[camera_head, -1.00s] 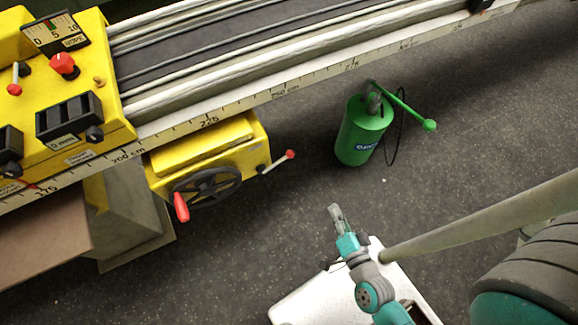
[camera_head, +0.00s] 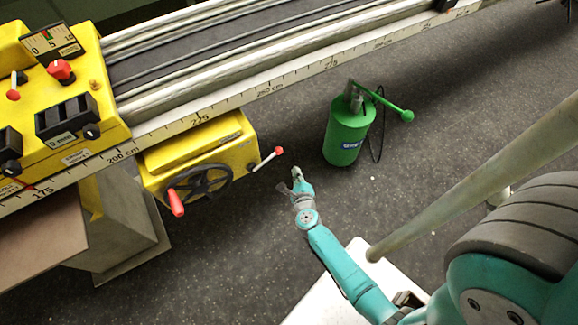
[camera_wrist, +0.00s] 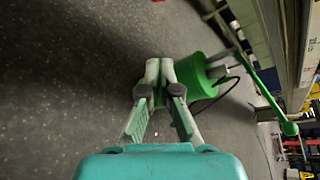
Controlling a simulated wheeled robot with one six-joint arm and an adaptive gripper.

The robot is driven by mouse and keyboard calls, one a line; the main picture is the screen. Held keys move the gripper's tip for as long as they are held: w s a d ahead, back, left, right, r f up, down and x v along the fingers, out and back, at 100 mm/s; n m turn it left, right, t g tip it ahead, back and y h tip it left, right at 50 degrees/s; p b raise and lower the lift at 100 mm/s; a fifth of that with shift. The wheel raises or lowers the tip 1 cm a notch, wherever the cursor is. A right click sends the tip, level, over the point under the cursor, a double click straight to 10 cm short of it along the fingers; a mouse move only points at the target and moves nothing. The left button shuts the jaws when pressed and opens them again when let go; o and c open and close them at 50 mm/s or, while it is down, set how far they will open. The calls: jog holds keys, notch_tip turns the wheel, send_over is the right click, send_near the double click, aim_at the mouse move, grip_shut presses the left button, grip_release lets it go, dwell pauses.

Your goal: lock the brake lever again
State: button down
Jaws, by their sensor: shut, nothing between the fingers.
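The brake lever (camera_head: 265,160) is a short thin rod with a red knob. It sticks out to the upper right from the side of the yellow handwheel box (camera_head: 205,150). My gripper (camera_head: 296,173) is shut and empty, a little right of and below the red knob, and appears apart from it. The fingers also show in the wrist view (camera_wrist: 160,68), with their tips together and nothing between them.
A green cylinder (camera_head: 348,132) with a long green handle stands on the floor right of my gripper; it also shows behind the fingers in the wrist view (camera_wrist: 197,78). The black handwheel (camera_head: 200,183) has a red handle. A long white ruled rail (camera_head: 300,80) runs above. Floor between is clear.

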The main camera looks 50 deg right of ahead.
jog(key=w+d, duration=0.2)
jog(key=w, duration=0.6)
jog(key=shift+w+d, duration=0.15)
jog(key=shift+d, duration=0.2)
jog(key=shift+f, duration=0.1)
dwell(0.4)
jog(key=shift+w+a+r+n+t+h, duration=0.55)
jog(key=shift+a+r+n+h, duration=0.3)
jog(key=shift+a+r+n, duration=0.85)
jog(key=shift+w+a+r+n+t+h, duration=0.55)
jog(key=shift+a+r+n+h, duration=0.25)
jog(key=shift+a+r+n, duration=0.95)
jog(key=shift+w+a+r+n+t+h, duration=0.55)
jog(key=shift+a+r+n+h, duration=0.5)
jog(key=shift+a+n, duration=1.05)
jog(key=shift+r+y, duration=0.25)
jog(key=shift+y, duration=0.15)
jog(key=shift+d, duration=0.15)
